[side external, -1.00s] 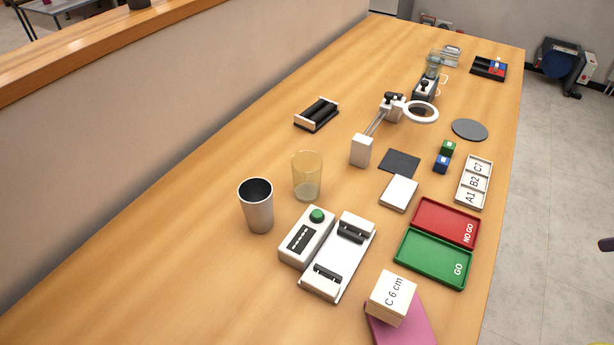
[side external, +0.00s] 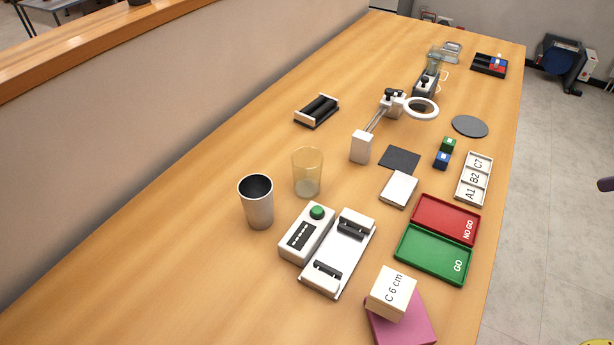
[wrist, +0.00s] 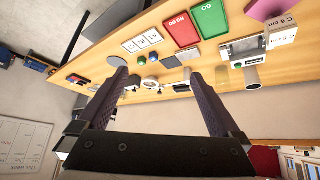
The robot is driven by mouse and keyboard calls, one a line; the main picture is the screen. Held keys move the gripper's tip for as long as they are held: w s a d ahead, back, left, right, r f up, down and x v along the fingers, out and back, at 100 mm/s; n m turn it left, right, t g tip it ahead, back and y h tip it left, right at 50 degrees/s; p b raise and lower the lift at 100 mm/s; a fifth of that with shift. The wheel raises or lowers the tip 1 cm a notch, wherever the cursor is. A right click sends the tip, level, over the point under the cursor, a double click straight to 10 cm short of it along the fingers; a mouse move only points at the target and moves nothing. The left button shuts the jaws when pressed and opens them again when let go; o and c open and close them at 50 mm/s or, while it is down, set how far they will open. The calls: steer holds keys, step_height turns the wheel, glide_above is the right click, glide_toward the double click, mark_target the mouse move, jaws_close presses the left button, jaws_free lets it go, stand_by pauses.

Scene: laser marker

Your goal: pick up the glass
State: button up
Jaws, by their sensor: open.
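The glass (side external: 307,172) is a clear, yellowish tumbler standing upright on the wooden table, just right of and behind a metal cup (side external: 257,202). In the wrist view my gripper (wrist: 160,76) shows two dark fingers spread wide apart with nothing between them. The table lies beyond the fingertips, and my gripper is well away from the glass.
A white device with a green button (side external: 317,212) stands close in front of the glass. Green (side external: 433,256) and red (side external: 445,219) trays, a block marked C 6 cm (side external: 391,292) and a ring-shaped magnifier (side external: 421,108) are farther right.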

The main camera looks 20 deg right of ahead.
steer(key=w+a+r+n, duration=0.1)
steer(key=w+a+r, duration=0.1)
steer(key=w+r, duration=0.3)
steer(key=n+g+y, duration=0.3)
steer(key=n+g, duration=0.1)
steer(key=n, duration=0.3)
glide_above(313, 158)
steer(key=s+d, duration=0.1)
steer(key=s, duration=0.4)
step_height(313, 158, down, 18)
steer(key=x, duration=0.6)
steer(key=shift+a+f, duration=0.15)
steer(key=shift+f, duration=0.2)
steer(key=shift+x, duration=3.1)
steer(key=shift+w+r, duration=0.1)
steer(key=shift+w, duration=0.1)
steer(key=shift+m, duration=0.3)
steer(key=shift+c, duration=0.3)
